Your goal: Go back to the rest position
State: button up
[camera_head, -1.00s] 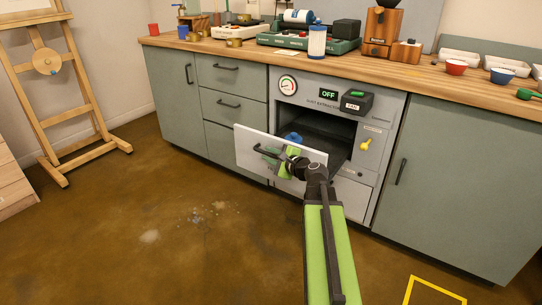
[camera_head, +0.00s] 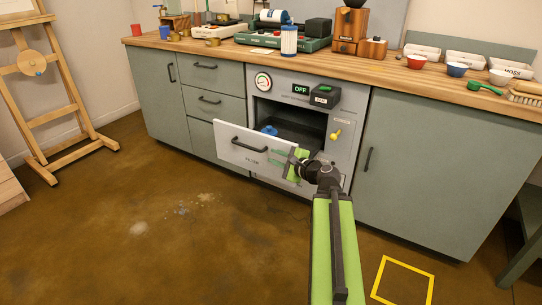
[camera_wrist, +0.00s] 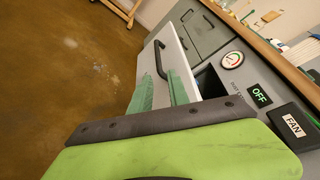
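My gripper (camera_head: 296,163) is in front of the right part of the white filter drawer front (camera_head: 232,140). In the wrist view, its two green fingers (camera_wrist: 163,92) stand apart with nothing between them. The drawer's black handle (camera_head: 249,144) is to the left of my gripper and clear of the fingers; it also shows beyond them in the wrist view (camera_wrist: 159,60). The drawer stands pulled out of the grey dust extractor (camera_head: 345,160), with a blue item (camera_head: 270,130) behind its front.
The extractor display (camera_head: 300,89) reads OFF, beside a black FAN box (camera_head: 322,96). Green cabinets (camera_head: 425,170) flank it under a wooden counter (camera_head: 385,77). A yellow square (camera_head: 377,278) marks the floor at right. An easel (camera_head: 40,100) stands left. The floor between is clear.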

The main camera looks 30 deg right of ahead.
jog(key=shift+w+a, duration=0.1)
jog(key=shift+a, duration=0.25)
jog(key=w+a+f+n+g+y+p, duration=0.1)
jog(key=a+n+g+y, duration=0.15)
jog(key=a, duration=0.75)
jog(key=w+a+f+n+g+y, duration=0.1)
jog(key=w+a+f+n, duration=0.15)
jog(key=a, duration=0.65)
jog(key=w+a+f+n+g+y+p, duration=0.1)
jog(key=a+n+g+y, duration=0.15)
jog(key=a, duration=0.75)
jog(key=s+a+f+n+g+h, duration=0.5)
jog(key=s+a+f+n+g, duration=0.2)
jog(key=s+f+n, duration=0.35)
jog(key=s+d+n+g+h+p, duration=0.1)
jog(key=s+d+n+g+h, duration=0.25)
jog(key=s+d+n, duration=0.35)
notch_tip(320, 180, up, 36)
jog(key=w+m+t+p, duration=0.1)
jog(key=m+p, duration=0.1)
jog(key=p, duration=3.5)
jog(key=shift+w+r, duration=0.15)
jog(key=shift+w, duration=0.05)
